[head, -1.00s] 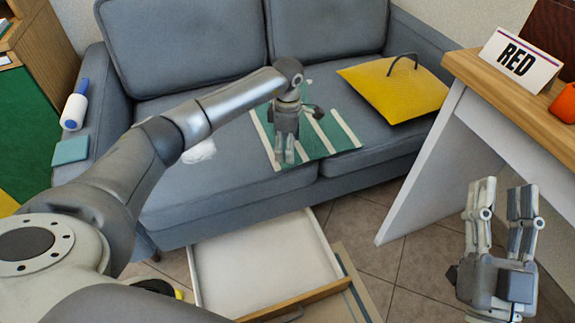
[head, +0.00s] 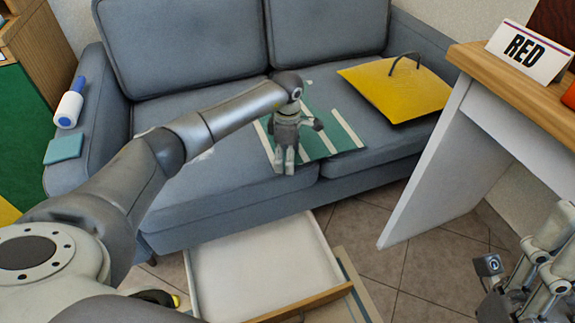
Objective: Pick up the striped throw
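The striped throw (head: 318,130), green with white stripes, lies flat on the grey sofa seat, left of the yellow cushion. My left gripper (head: 284,168) points down over the throw's left front part. Its fingers look close together, and their tips hide a little of the cloth. I cannot tell whether they touch or grip it. My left forearm passes over the seat. My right gripper (head: 545,250) is at the right edge, below the desk, partly cut off. Its fingers point up and look spread, with nothing seen between them.
A yellow cushion (head: 397,88) with a dark handle lies on the sofa (head: 190,110). An open, empty white drawer (head: 262,265) is in front. A desk (head: 470,55) with a RED sign (head: 526,50) stands right. A lint roller (head: 70,104) and teal pad (head: 64,148) lie on the left armrest.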

